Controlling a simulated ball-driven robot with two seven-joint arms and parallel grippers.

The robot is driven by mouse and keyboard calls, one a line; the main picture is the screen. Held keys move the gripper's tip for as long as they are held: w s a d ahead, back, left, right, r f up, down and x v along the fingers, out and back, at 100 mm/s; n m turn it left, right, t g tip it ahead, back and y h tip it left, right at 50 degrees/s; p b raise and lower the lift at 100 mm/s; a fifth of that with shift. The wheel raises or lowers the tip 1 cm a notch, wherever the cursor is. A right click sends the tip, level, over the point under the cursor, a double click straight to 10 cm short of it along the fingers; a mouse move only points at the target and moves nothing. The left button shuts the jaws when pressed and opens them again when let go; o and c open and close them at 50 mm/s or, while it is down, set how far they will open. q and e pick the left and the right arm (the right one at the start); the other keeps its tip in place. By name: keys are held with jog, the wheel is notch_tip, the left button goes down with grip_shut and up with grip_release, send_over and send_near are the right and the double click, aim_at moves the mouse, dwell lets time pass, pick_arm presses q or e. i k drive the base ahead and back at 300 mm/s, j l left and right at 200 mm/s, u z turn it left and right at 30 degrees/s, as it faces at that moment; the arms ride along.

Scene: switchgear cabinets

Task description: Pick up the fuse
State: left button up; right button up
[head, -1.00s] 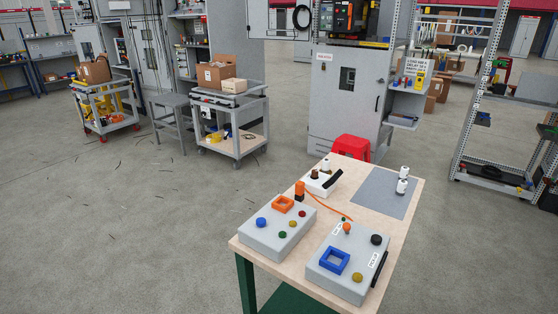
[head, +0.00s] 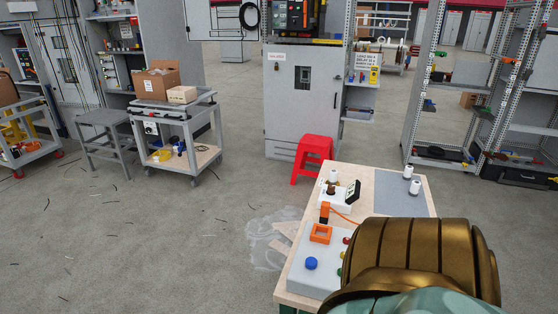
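Two small white cylinders that look like fuses stand on the grey mat (head: 390,205) at the far right of the wooden table. One white cylinder (head: 408,172) is farther back, and the other white cylinder (head: 414,187) is just in front of it. A white holder (head: 336,201) to the left of the mat carries a white-topped piece, a brown piece and a dark piece with a pale face. A bronze part of my own arm covers the table's front right. Neither gripper shows.
A grey box (head: 318,270) with an orange square frame (head: 320,234) and a blue button (head: 311,263) lies on the table, partly hidden. A red stool (head: 313,155) stands behind the table. A loaded cart (head: 176,125) stands left; shelving racks stand right. The floor left is mostly open.

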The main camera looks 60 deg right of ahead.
aim_at(333, 173)
jog(key=i, duration=0.5)
jog(key=i+j+z, duration=0.15)
jog(key=i, duration=0.3)
jog(key=i+l+z, duration=0.2)
jog(key=i+z, duration=0.5)
jog(key=z, duration=0.25)
jog(key=i+z, duration=0.45)
jog(key=i+j+z, duration=0.25)
jog(key=z, duration=0.25)
